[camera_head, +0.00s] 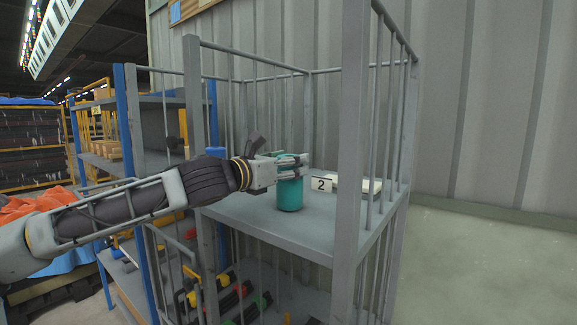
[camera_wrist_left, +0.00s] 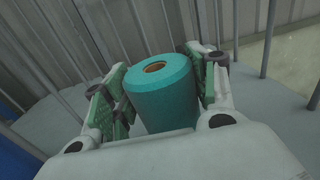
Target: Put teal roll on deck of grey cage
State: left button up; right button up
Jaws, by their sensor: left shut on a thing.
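The teal roll (camera_head: 290,193) is upright at the deck (camera_head: 262,222) of the grey cage (camera_head: 353,130). Its base appears to touch the deck or be very close to it. My left gripper (camera_head: 290,167) reaches in from the left and is shut on the roll's upper part. In the left wrist view the roll (camera_wrist_left: 161,90) stands between the two green-padded fingers (camera_wrist_left: 160,100), with its cardboard core showing on top. My right gripper is not in view.
A white card marked 2 (camera_head: 321,184) and a pale flat item (camera_head: 357,186) are on the deck right of the roll. Grey bars and posts surround the deck. Several coloured items (camera_head: 235,296) lie on the lower level. A blue-posted shelf (camera_head: 130,130) stands at left.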

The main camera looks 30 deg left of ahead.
pick_arm(q)
jog(key=shift+f, duration=0.15)
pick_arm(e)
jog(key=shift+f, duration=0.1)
pick_arm(q)
jog(key=o, duration=1.2)
jog(key=shift+s, duration=0.1)
jog(key=shift+s, duration=0.1)
jog(key=shift+s+a+b, duration=0.3)
jog(key=shift+s+b, duration=0.2)
jog(key=shift+s, duration=1.4)
jog(key=shift+s+a+b, duration=0.3)
jog(key=shift+s+b, duration=0.25)
jog(key=shift+s, duration=1.35)
jog(key=shift+s+a+b, duration=0.3)
jog(key=shift+s+b, duration=0.2)
jog(key=shift+s, duration=1.4)
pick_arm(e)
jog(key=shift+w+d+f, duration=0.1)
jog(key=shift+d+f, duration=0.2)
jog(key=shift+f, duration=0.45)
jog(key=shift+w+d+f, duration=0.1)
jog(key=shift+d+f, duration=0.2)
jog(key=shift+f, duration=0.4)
